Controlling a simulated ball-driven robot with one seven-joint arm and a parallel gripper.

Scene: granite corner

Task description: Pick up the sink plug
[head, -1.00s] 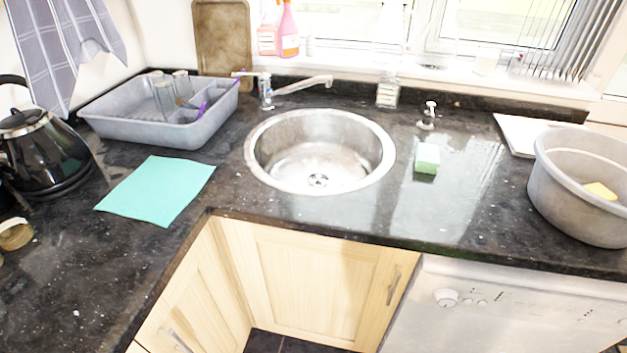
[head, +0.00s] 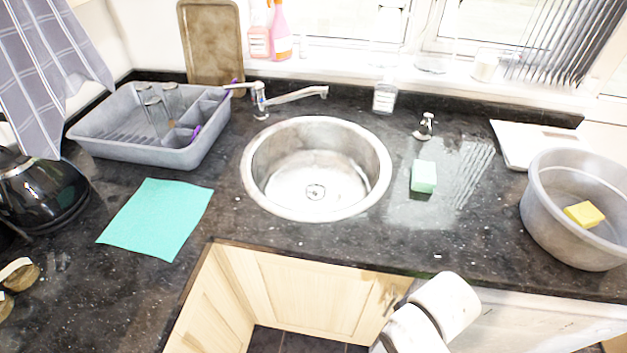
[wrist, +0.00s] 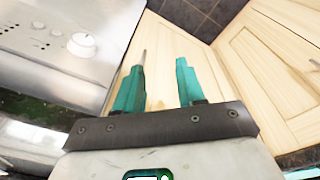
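A small metal piece with an upright knob and a round base, which looks like the sink plug (head: 425,127), stands on the dark granite counter to the right of the sink, behind the green sponge. The round steel sink (head: 262,195) is empty, with its drain (head: 315,191) uncovered. My gripper (wrist: 162,68) shows in the wrist view with its two teal fingers apart and nothing between them. It faces the wooden cupboard doors and floor, away from the plug. In the head view only my white arm links show, at the bottom.
A green sponge (head: 424,176) lies between the sink and the right-hand basin (head: 540,215), which holds a yellow sponge (head: 584,214). A glass bottle (head: 385,97) stands behind, left of the plug. A white board (head: 540,142) lies to its right. The tap (head: 262,100) is behind the sink.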

